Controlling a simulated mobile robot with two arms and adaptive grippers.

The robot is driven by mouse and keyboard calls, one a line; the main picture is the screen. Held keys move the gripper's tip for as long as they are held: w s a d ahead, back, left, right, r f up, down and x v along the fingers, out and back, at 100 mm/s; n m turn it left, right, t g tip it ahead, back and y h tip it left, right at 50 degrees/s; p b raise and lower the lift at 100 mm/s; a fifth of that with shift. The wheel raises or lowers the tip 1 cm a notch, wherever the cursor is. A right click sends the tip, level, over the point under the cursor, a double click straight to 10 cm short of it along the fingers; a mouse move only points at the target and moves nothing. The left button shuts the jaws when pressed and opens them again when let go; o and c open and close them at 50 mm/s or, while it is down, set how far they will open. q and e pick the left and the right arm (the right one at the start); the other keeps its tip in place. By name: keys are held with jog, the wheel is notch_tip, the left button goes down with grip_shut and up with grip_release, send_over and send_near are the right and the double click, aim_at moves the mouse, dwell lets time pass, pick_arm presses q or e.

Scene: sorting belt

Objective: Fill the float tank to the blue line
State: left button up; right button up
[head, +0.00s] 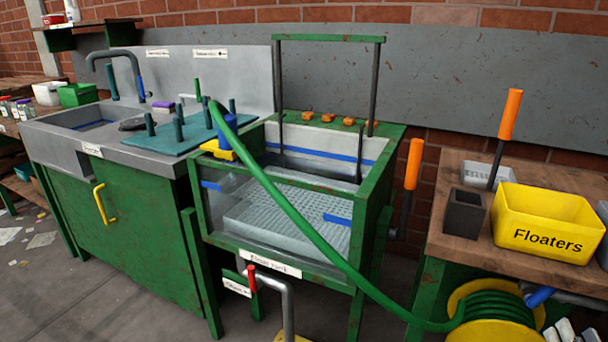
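The float tank (255,252) is a green-framed, clear-walled box in the middle of the head view. Blue line marks (338,220) show on its walls. A pale perforated tray (290,218) lies inside; I cannot make out a water surface. A green hose (300,220) runs from a yellow reel (490,330) at the lower right, across the tank, to its upper left corner. A blue fitting on a yellow base (226,135) sits by that corner. A red-handled valve (252,278) is on the grey pipe below the tank. Neither of my grippers shows.
A sink bench (130,240) with a grey tap (112,54) stands left. Right, a wooden bench (455,235) holds a yellow Floaters bin (545,225) and a dark cup (464,212). Orange-handled levers (413,165) stand near the tank's right side.

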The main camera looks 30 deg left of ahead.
aim_at(542, 301)
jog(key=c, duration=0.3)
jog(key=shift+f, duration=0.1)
